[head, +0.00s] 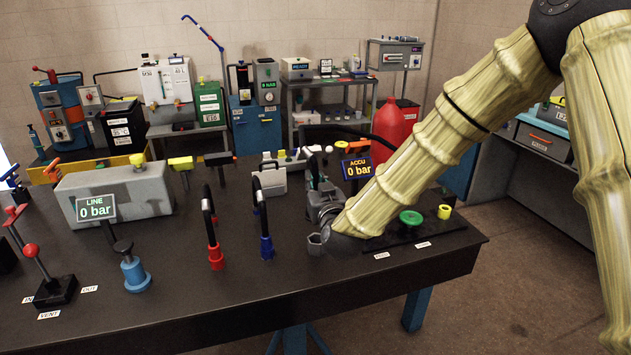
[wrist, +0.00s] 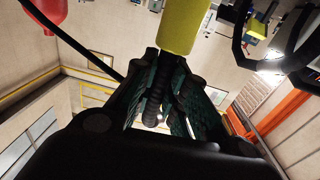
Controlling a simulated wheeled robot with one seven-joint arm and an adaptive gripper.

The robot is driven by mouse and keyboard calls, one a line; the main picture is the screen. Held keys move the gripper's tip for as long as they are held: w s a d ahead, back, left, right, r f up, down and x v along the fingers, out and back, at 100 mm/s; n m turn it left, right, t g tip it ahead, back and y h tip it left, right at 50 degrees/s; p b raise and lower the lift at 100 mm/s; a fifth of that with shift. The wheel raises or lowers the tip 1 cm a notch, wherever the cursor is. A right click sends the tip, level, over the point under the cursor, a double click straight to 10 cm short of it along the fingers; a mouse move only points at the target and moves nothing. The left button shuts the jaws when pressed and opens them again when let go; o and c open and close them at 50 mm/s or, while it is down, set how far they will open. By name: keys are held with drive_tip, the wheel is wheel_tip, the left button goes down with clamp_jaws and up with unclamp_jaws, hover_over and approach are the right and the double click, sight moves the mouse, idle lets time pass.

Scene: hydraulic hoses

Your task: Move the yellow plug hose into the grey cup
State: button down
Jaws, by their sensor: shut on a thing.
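My gripper (head: 318,182) is above the table beside the ACCU sign, partly hidden by my arm in the head view. In the wrist view its dark green padded fingers (wrist: 165,100) are closed around a black ribbed hose piece. The yellow plug (wrist: 185,22) of that hose shows just beyond the fingertips. In the head view the held plug is hidden or too small to tell. A small grey cup-like piece (head: 314,244) stands on the table below my gripper, partly beside my forearm; its opening is not clear.
Hoses with a red end (head: 215,256) and a blue end (head: 266,247) stand to the left. The ACCU sign (head: 357,168) stands close behind my gripper.

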drive_tip(key=shift+w+d+f, duration=0.25)
drive_tip(key=shift+d, duration=0.05)
drive_tip(key=shift+s+f+b, duration=0.25)
drive_tip(key=shift+s+b, duration=0.05)
drive_tip(key=shift+b, duration=0.1)
drive_tip(key=shift+w+f+b, duration=0.15)
drive_tip(key=shift+f+b, duration=0.3)
drive_tip(key=shift+f, duration=0.25)
drive_tip(key=shift+f+b, duration=1.25)
drive_tip(key=shift+f, duration=0.6)
drive_tip(key=shift+f+b, duration=2.05)
drive_tip(key=shift+f, duration=0.8)
idle(0.3)
drive_tip(key=c, duration=1.3)
unclamp_jaws()
drive_tip(key=shift+c, duration=0.2)
drive_tip(key=v, duration=1.2)
